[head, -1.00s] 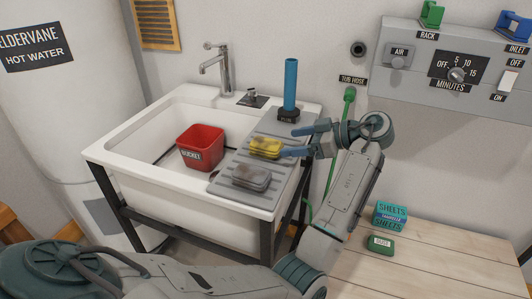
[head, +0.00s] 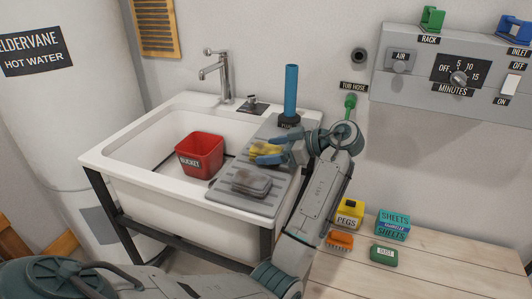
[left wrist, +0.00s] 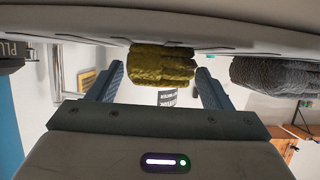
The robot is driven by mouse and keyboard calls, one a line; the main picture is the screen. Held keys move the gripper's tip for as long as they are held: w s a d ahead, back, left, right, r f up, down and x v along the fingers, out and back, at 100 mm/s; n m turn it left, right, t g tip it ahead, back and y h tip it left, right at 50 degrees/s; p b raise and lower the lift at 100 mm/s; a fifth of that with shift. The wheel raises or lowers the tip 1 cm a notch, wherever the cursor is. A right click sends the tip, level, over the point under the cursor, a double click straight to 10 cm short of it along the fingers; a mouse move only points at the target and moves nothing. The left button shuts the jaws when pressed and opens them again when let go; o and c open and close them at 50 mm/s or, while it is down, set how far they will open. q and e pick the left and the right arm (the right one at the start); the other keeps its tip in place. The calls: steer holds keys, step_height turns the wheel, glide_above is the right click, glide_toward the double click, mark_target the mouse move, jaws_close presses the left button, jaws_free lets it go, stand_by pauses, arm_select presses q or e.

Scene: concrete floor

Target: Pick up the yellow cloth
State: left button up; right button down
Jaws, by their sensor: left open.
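The yellow cloth (head: 262,149) lies folded on the grey ridged drainboard at the right side of the sink. In the head view my left gripper (head: 268,152) is right at it and hides part of it. In the left wrist view the yellow cloth (left wrist: 160,66) shows between the two open fingers (left wrist: 158,82), near their tips. The fingers stand on either side of it, and I cannot tell whether they touch it. My right gripper is not in view.
A grey folded cloth (head: 250,182) lies nearer on the drainboard (head: 233,200). A blue-handled plunger (head: 291,92) stands behind. A red bucket (head: 200,155) is in the sink. A PEGS box (head: 349,214), an orange brush (head: 340,240) and other small boxes sit on the wooden bench (head: 430,262).

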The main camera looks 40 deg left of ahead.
arm_select(q)
steer(key=shift+a+f, duration=0.1)
steer(key=shift+a, duration=0.05)
steer(key=c, duration=1)
steer(key=shift+c, duration=0.2)
